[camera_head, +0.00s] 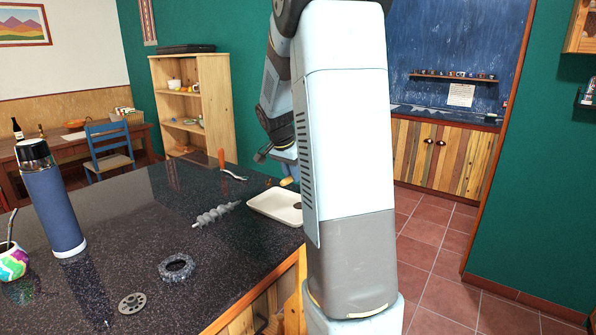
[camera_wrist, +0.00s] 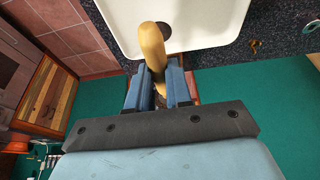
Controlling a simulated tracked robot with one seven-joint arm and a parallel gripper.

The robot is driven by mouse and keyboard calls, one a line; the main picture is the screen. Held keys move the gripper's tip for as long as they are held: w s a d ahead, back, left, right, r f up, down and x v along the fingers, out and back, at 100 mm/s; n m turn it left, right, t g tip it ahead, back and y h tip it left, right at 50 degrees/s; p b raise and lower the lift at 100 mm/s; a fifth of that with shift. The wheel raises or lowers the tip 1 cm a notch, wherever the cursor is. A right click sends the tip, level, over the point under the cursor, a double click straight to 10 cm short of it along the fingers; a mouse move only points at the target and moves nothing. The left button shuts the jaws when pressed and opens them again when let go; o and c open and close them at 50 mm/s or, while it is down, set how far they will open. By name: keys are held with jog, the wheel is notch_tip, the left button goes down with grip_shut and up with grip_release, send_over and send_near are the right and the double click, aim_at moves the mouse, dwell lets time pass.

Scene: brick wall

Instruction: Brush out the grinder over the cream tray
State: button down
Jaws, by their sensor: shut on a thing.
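The cream tray (camera_head: 262,207) lies on the dark speckled counter, partly hidden behind my arm; it fills the top of the wrist view (camera_wrist: 205,30). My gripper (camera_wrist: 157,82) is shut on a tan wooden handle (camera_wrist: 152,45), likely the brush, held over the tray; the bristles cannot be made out. In the head view the handle's end (camera_head: 287,182) shows just above the tray's far edge. A dark brown round patch (camera_wrist: 164,29) shows in the tray beside the handle. Apparent grinder parts lie on the counter: a grey screw (camera_head: 215,214), a ring (camera_head: 176,267) and a holed disc (camera_head: 132,303).
A blue flask (camera_head: 53,200) and a colourful cup (camera_head: 13,262) stand at the counter's left. A tool with an orange handle (camera_head: 221,159) lies near the far edge. Brown crumbs (camera_wrist: 255,46) lie beside the tray.

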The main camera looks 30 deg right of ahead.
jog(key=shift+s+a, duration=0.25)
jog(key=shift+a, duration=0.45)
jog(key=shift+w+d, duration=0.35)
jog(key=shift+d, duration=0.55)
jog(key=shift+w+d, duration=0.3)
jog(key=shift+d, duration=0.6)
jog(key=shift+s+a, duration=0.35)
jog(key=shift+a, duration=0.6)
jog(key=shift+s+a, duration=0.3)
jog(key=shift+a, duration=0.6)
jog(key=shift+d, duration=0.15)
